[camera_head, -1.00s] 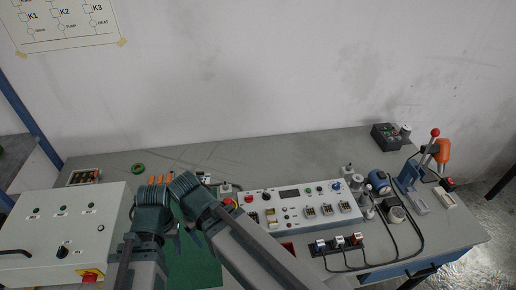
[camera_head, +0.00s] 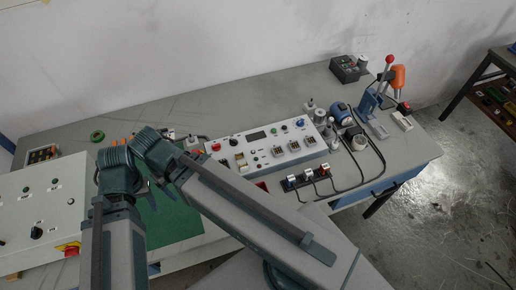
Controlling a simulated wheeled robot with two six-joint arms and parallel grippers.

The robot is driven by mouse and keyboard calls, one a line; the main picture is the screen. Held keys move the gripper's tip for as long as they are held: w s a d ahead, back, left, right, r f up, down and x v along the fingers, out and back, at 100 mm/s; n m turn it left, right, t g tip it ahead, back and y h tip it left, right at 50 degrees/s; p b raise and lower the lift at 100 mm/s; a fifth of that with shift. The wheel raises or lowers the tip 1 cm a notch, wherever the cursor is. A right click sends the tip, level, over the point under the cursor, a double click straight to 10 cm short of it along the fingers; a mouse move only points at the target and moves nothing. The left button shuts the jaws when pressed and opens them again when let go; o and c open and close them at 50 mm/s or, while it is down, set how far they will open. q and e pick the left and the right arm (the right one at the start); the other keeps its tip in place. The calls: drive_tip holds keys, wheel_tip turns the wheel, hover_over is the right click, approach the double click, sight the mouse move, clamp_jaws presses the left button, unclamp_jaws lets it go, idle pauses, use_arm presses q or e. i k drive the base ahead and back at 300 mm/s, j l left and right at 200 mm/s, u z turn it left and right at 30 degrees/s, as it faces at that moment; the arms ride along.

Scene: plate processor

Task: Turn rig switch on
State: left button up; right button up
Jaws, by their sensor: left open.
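A white control panel (camera_head: 262,150) stands on the bench right of my arm. It carries a red button, a black knob (camera_head: 234,142), a dark display and several small sockets. A larger pale control box (camera_head: 45,205) at the left has a black rotary knob (camera_head: 36,232) and a red-and-yellow stop switch (camera_head: 68,249). I cannot tell which control is the rig switch or its setting. My left gripper (camera_head: 160,188) is open, low over the green mat (camera_head: 175,222), apart from both panels and partly hidden by arm links. My right gripper is not visible.
A strip of three switches (camera_head: 307,178) with cables lies at the bench's front edge. A lever press (camera_head: 378,90) with a red knob and a dark box (camera_head: 348,68) stand at the back right. The back bench surface is mostly clear.

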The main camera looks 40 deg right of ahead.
sight(216, 147)
drive_tip(key=k+l+z, duration=0.1)
drive_tip(key=z, duration=0.25)
drive_tip(key=k+l+z, duration=0.1)
drive_tip(key=z, duration=0.25)
drive_tip(key=l+z, duration=0.2)
drive_tip(key=z, duration=0.15)
drive_tip(key=k, duration=0.05)
